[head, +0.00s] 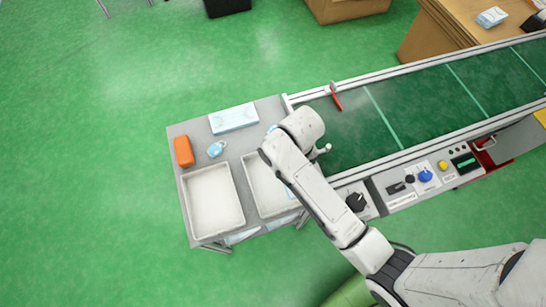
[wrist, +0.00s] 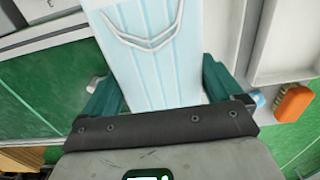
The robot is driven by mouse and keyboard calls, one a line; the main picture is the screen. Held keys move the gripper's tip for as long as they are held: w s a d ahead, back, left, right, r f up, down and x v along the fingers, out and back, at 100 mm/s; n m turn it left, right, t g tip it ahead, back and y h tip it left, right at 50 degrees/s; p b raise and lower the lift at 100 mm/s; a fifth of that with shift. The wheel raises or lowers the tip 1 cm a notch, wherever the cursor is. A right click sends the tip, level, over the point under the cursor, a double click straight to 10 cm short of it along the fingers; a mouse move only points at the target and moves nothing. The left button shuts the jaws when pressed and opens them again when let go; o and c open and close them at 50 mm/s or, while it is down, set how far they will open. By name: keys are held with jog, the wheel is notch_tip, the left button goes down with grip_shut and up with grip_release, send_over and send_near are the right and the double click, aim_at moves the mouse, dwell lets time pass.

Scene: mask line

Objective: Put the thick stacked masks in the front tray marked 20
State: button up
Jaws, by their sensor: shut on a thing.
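My gripper (wrist: 160,88) has its two green fingers on either side of a pale blue mask stack (wrist: 152,55) with white ear loops, and is shut on it. The stack sticks out ahead of the fingers in the wrist view. In the head view my arm hides the gripper and most of the stack near the conveyor's left end. Two white trays lie side by side on the grey table: a left tray (head: 213,200), which looks empty, and a right tray (head: 260,185), partly covered by my arm. I cannot read any tray marking.
An orange object (head: 184,151), a small blue item (head: 216,149) and a pale blue-and-white box (head: 234,118) sit behind the trays. A green conveyor (head: 430,105) with a red lever (head: 336,98) runs to the right. A control panel (head: 425,177) lines its near side.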

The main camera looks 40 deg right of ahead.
send_over(274, 181)
notch_tip(274, 181, down, 6)
jog(key=shift+b, duration=0.3)
jog(key=shift+f, duration=1.65)
jog(key=shift+f, duration=0.15)
jog(key=o, duration=0.7)
notch_tip(274, 181, up, 12)
jog(key=shift+r+p, duration=0.2)
jog(key=shift+p, duration=0.2)
jog(key=shift+s, duration=0.1)
